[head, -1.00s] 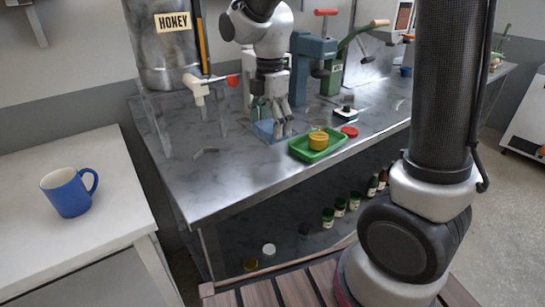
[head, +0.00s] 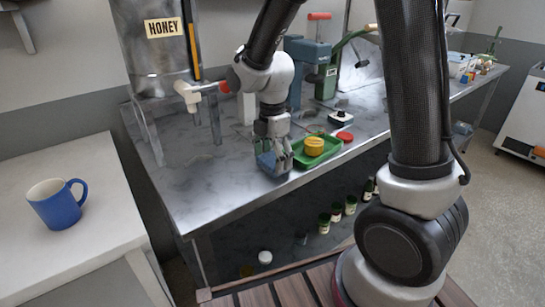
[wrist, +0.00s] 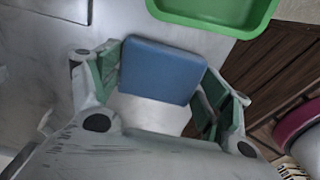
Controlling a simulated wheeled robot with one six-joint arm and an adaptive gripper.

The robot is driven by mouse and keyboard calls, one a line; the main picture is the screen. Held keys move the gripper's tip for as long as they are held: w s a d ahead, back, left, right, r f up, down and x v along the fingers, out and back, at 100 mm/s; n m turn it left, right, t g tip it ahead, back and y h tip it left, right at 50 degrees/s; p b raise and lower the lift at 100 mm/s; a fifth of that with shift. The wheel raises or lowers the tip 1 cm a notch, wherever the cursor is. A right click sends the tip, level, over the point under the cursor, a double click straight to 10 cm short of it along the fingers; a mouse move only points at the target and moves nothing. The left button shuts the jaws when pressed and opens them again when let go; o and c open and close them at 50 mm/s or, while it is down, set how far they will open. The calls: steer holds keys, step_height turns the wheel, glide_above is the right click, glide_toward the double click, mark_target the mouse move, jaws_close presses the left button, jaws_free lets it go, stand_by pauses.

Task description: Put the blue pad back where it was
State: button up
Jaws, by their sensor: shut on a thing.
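The blue pad (wrist: 160,70) is a flat square between the two fingers of my gripper (wrist: 157,88) in the wrist view. My gripper (head: 272,152) is shut on it. In the head view the blue pad (head: 267,162) is partly hidden by the fingers, at the front edge of the metal counter (head: 215,185), just left of the green tray. I cannot tell whether the pad touches the counter or is held a little above it.
The green tray (head: 330,148) holds a yellow round container (head: 314,146). A red lid (head: 345,136) and a black-and-white item (head: 341,118) lie behind it. A honey tank (head: 155,50) with a tap stands at the back left. The counter's left front is clear.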

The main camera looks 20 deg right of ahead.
mark_target(273, 159)
steer(key=o, duration=1.1)
steer(key=shift+f, duration=0.1)
steer(key=shift+c, duration=0.2)
steer(key=s+d+r+m, duration=0.2)
steer(key=r, duration=0.6)
steer(key=s+d+r+m, duration=0.1)
steer(key=d+r+m, duration=0.1)
steer(key=r, duration=0.5)
steer(key=s+d+r+m+t, duration=0.1)
steer(key=s+d+m+t, duration=0.1)
steer(key=s+d+m, duration=0.3)
steer(key=s+d+r+m+t, duration=0.2)
steer(key=s+d+m, duration=0.4)
steer(key=s+m, duration=0.5)
steer(key=shift+r+m, duration=0.15)
steer(key=shift+m, duration=0.65)
